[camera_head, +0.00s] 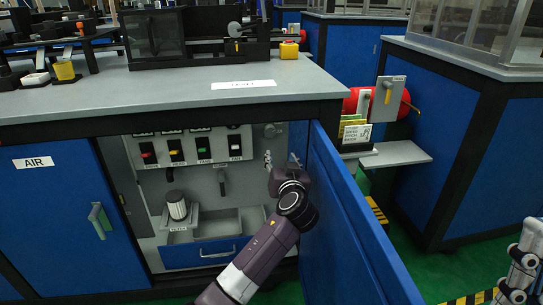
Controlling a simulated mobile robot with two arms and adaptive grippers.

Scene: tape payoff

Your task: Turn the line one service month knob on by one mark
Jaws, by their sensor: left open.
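A small round grey knob (270,130) is on the back panel inside the open cabinet, at the upper right. Its marks are too small to read, and I cannot tell for sure that it is the service month knob. My left gripper (281,160) is open, just below and slightly right of this knob, near the cabinet's right edge. Its fingers point up and away and look empty. I cannot tell how far it is from the panel. My right arm shows at the lower right edge, but its gripper is out of view.
The blue cabinet door (350,220) stands open right of my left arm. A closed AIR door (48,215) is left. A grey shelf (396,154) juts out beyond.

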